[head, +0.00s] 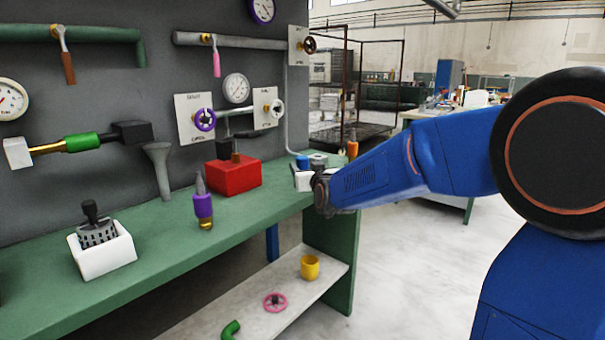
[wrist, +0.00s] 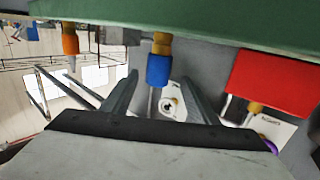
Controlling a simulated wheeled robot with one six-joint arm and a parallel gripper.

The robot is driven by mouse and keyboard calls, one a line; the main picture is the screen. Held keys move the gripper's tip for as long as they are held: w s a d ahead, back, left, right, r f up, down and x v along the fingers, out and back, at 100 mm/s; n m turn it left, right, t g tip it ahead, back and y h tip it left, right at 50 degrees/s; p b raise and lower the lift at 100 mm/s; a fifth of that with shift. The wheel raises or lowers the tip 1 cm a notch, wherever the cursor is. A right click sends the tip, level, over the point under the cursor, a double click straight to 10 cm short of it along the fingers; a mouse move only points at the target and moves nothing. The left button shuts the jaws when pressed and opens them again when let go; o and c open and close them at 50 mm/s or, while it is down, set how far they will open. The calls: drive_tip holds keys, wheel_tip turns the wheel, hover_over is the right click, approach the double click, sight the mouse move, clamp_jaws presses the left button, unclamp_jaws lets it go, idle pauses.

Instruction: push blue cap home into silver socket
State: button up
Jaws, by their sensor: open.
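The blue cap (head: 302,162) stands at the far right end of the green bench in the head view. In the wrist view, which looks upside down, the blue cap (wrist: 158,70) sits against a yellow-brass part, between the fingertips of my gripper (wrist: 158,82). The fingers are apart, one on each side of it; I cannot tell whether either touches it. In the head view my gripper (head: 303,181) is at the bench's right end, just in front of the cap. A silver-grey round piece (head: 319,158), likely the socket, is just right of the cap, partly hidden by my arm.
A red block (head: 234,175) stands left of the cap and shows in the wrist view (wrist: 272,85). An orange-handled item (head: 352,148) stands to the right. Wall valves and gauges are behind. A purple-collared tool (head: 203,206) and a white box (head: 104,256) stand farther left.

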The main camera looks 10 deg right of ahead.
sight(304, 165)
drive_tip(key=shift+w+f, duration=0.15)
drive_tip(key=shift+w, duration=1.2)
drive_tip(key=shift+w+f, duration=0.15)
drive_tip(key=shift+w, duration=1.2)
drive_tip(key=c, duration=1.3)
